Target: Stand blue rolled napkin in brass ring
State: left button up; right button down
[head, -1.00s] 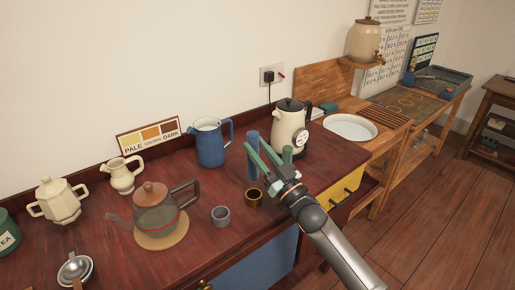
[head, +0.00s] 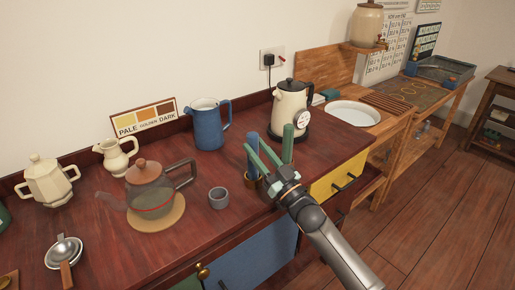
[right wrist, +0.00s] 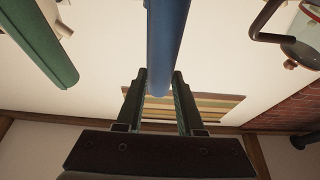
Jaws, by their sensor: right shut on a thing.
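The blue rolled napkin (head: 251,166) is upright in the head view, and it also shows in the right wrist view (right wrist: 167,40). My right gripper (head: 262,155) is shut on it, with a green finger on each side in the right wrist view (right wrist: 159,85). The brass ring (head: 251,185) stands on the dark red counter, partly hidden by the gripper. The napkin's lower end meets the ring in the picture; I cannot tell whether it is inside or just above or behind it. My left gripper is not in view.
A green roll (head: 288,142) stands upright close to the right of the napkin. A glass teapot (head: 150,190), blue jug (head: 206,126) and cream kettle (head: 288,105) stand around. The counter's front edge is near.

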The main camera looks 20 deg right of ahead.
jog(key=c, duration=0.8)
grip_release()
jog(key=o, duration=0.4)
jog(key=shift+c, duration=0.2)
jog(key=v, duration=1.2)
jog(key=shift+s+f+b, duration=0.2)
jog(key=shift+b, duration=0.1)
jog(key=shift+d, duration=0.1)
